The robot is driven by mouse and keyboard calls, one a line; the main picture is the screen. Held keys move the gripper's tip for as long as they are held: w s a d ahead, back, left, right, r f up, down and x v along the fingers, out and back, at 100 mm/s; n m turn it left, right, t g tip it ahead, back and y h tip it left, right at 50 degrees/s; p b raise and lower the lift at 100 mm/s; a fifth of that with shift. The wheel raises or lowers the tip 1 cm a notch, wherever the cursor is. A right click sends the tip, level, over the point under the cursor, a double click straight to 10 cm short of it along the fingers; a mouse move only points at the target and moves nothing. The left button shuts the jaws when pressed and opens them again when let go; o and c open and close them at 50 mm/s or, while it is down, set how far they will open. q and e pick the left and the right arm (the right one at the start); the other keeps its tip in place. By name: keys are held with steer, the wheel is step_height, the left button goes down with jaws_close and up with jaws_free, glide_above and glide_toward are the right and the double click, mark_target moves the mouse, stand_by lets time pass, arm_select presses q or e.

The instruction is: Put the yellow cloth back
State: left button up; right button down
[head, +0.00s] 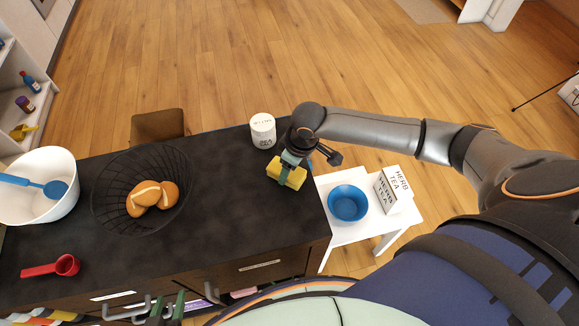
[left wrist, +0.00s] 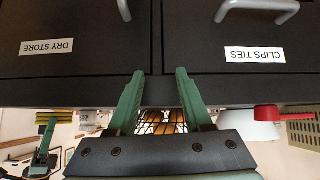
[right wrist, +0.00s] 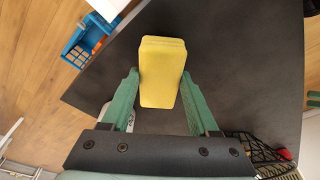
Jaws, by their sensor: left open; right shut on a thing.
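The yellow cloth (head: 287,173) looks like a folded block over the right end of the dark counter (head: 225,215). My right gripper (head: 292,172) comes in from the right and is shut on the cloth. In the right wrist view the cloth (right wrist: 161,72) sits between the green fingertips, with the dark counter behind it. I cannot tell if it touches the counter. My left gripper (head: 168,308) is open and empty at the counter's front. In the left wrist view its fingers (left wrist: 158,80) point at the drawer fronts. The cloth's own place is not clear.
A white canister (head: 263,131) stands close behind the cloth. A wire basket (head: 113,207) with bread, a white bowl (head: 52,212) and a red scoop (head: 50,267) stand left. A blue bowl (head: 347,203) and a tea box (head: 386,191) are on a white side table (head: 334,235).

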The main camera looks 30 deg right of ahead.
steer(key=shift+f, duration=0.4)
steer(key=shift+c, duration=2.3)
jaws_free()
steer(key=o, duration=0.5)
steer(key=shift+c, duration=0.2)
steer(key=p+v, duration=0.2)
steer(key=p, duration=0.1)
steer(key=shift+r, duration=0.4)
steer(key=shift+v, duration=2.65)
